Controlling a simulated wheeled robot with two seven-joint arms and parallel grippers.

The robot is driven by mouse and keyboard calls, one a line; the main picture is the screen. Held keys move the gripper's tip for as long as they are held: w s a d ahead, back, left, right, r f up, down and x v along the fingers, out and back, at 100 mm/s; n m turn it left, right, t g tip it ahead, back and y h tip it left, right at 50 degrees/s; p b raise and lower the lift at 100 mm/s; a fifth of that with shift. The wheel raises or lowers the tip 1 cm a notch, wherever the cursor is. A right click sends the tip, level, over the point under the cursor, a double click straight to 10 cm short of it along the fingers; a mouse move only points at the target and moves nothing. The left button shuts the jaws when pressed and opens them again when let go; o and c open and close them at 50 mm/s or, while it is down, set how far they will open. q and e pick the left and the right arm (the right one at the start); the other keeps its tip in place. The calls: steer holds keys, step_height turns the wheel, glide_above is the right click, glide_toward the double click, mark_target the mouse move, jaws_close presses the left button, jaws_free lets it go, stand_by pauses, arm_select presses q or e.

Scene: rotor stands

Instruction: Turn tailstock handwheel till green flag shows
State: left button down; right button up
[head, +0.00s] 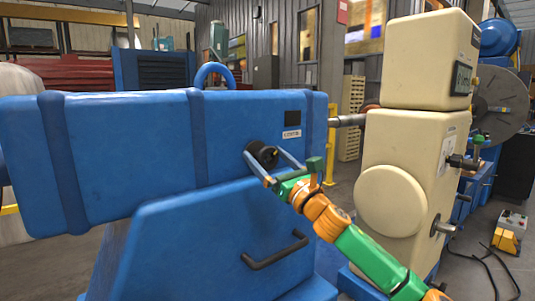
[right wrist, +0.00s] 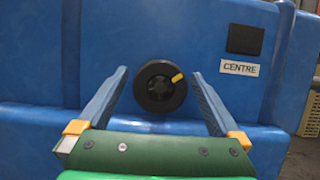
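The tailstock handwheel is a small black round knob (head: 263,154) on the side of the large blue machine housing (head: 130,140). In the right wrist view the handwheel (right wrist: 160,88) carries a yellow mark at its upper right. A square window (head: 292,118) above a "CENTRE" label (head: 291,134) is plain black; it also shows black in the right wrist view (right wrist: 245,40), with no green in it. My right gripper (head: 265,159) is open. Its fingers stand on either side of the handwheel, with a narrow gap on each side in the right wrist view (right wrist: 159,74). My left gripper is out of view.
A black bar handle (head: 274,252) is on the blue housing below my right gripper. A cream machine column (head: 405,150) with a round cover stands to the right. A yellow-and-grey box (head: 509,232) and black cables lie on the floor at far right.

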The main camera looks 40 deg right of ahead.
steer(key=c, duration=1.3)
steer(key=shift+m, duration=0.3)
